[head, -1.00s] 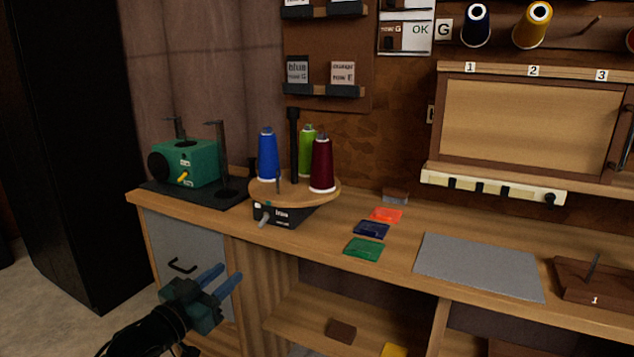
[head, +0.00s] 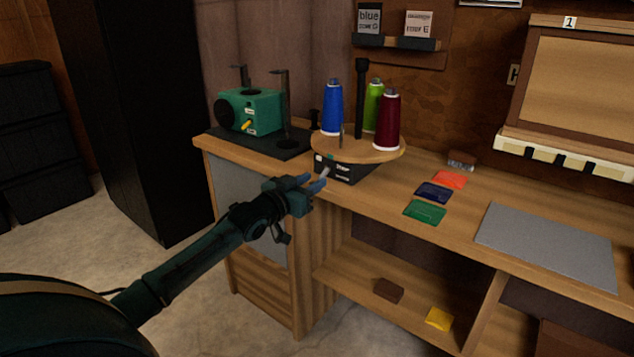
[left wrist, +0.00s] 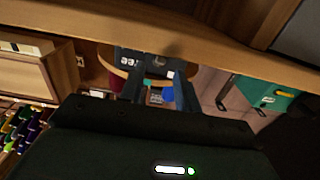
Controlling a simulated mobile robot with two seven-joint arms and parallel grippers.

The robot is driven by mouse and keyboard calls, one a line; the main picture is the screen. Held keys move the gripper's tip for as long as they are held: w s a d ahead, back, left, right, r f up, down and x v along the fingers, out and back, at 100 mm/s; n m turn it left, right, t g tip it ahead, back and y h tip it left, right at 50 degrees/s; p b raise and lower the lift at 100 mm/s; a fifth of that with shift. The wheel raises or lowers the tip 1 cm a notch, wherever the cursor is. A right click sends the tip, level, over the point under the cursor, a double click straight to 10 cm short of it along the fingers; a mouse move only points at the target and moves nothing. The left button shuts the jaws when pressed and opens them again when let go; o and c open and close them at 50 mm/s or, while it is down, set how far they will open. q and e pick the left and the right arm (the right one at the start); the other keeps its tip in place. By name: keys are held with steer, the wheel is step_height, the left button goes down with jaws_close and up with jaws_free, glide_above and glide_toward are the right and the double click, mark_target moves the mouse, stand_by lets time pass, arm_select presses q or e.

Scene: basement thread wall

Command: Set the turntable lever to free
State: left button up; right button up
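The turntable in the head view has a round wooden disc (head: 350,148) on a black base (head: 345,171) near the bench's front edge. A small grey lever (head: 325,172) sticks out from the base's front left; I cannot read its setting. Blue (head: 332,107), green (head: 373,104) and dark red (head: 387,121) cones stand on the disc around a black post. My left gripper (head: 319,183) is just in front of the lever, fingers apart. In the left wrist view, its open fingers (left wrist: 159,88) point at the base (left wrist: 129,62); contact with the lever is unclear. My right gripper is out of view.
A green machine (head: 252,111) on a black mat stands left of the turntable. Orange, navy and green (head: 425,212) pieces lie to its right, then a grey mat (head: 546,244). The shelf below holds a brown block (head: 388,290) and a yellow piece (head: 438,318).

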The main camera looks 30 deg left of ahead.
mark_target(324, 174)
arm_select(q)
steer(key=shift+w+d, duration=0.1)
steer(key=shift+w, duration=1.25)
steer(key=shift+c, duration=0.4)
jaws_close()
